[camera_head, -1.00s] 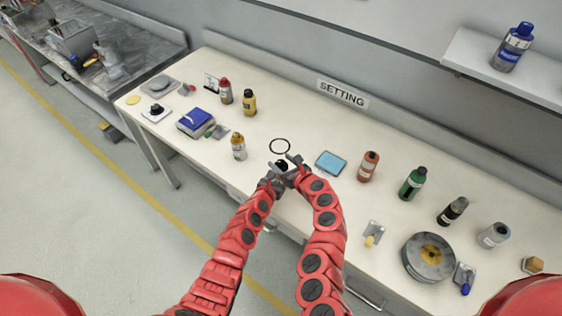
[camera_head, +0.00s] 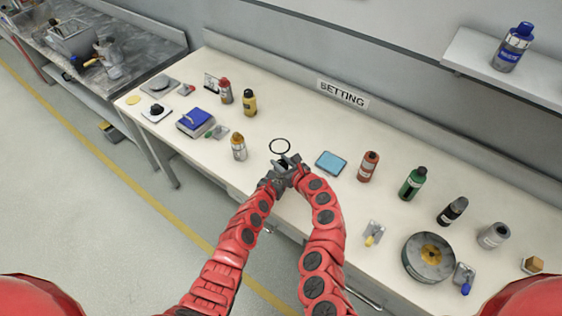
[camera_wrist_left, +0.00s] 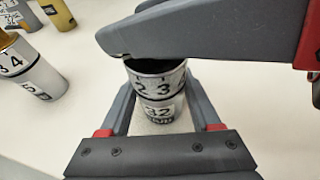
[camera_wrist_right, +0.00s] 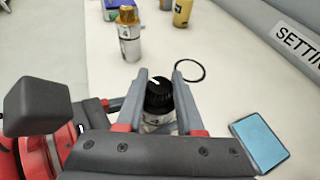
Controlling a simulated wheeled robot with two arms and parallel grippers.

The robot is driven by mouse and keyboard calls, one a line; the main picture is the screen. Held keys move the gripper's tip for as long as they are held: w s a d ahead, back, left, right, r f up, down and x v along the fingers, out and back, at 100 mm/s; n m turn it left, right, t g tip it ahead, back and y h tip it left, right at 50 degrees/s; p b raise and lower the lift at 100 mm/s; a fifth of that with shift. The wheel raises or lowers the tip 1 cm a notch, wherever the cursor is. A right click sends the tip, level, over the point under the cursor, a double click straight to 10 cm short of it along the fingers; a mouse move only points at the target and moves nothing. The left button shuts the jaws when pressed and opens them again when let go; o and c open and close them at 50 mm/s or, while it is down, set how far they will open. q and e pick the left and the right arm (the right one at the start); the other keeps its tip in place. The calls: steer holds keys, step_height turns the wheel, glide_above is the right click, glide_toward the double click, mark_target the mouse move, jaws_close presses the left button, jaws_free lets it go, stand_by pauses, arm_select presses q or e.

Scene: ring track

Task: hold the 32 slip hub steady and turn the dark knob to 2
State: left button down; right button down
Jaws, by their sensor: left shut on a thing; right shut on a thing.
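The 32 slip hub (camera_wrist_left: 158,112) is a small white cylinder with "32" on its lower part and 2, 3 and 4 visible on its upper band. It stands upright between the fingers of my left gripper (camera_wrist_left: 158,88), which is shut on it. The dark knob (camera_wrist_right: 158,92) is black and ribbed, with a white pointer mark, on top of the hub. My right gripper (camera_wrist_right: 160,78) is shut on the knob from above. In the left wrist view my right gripper hides most of the knob. In the head view both grippers, left (camera_head: 270,183) and right (camera_head: 284,166), meet over the hub and mostly cover it.
A black ring (camera_head: 280,146) lies just behind the hub. A blue pad (camera_head: 331,162) is to the right and a yellow-capped numbered bottle (camera_head: 239,147) to the left. Several bottles and a round grey drum (camera_head: 428,258) stand farther right. A blue box (camera_head: 195,122) is farther left.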

steer(key=shift+w+r+n+g+y, duration=0.1)
steer(key=shift+n+g+y, duration=0.8)
steer(key=shift+n+y, duration=0.45)
steer(key=n+g, duration=0.1)
steer(key=n+g+y, duration=0.1)
steer(key=shift+a+n+y, duration=0.25)
steer(key=shift+n, duration=0.1)
steer(key=shift+s+a+f+n+g+y, duration=0.15)
steer(key=shift+s+f+n+g+y, duration=0.25)
steer(key=shift+g, duration=0.4)
steer(key=shift+s+f+n+g, duration=0.5)
steer(key=shift+n+g, duration=0.1)
steer(key=shift+g, duration=0.1)
steer(key=shift+w+r+n+y, duration=0.25)
steer(key=shift+r+n+y, duration=0.05)
steer(key=shift+r, duration=0.05)
steer(key=shift+w+d+r, duration=0.35)
steer(key=shift+w, duration=0.1)
steer(key=shift+r, duration=0.15)
steer(key=c, duration=0.5)
jaws_free()
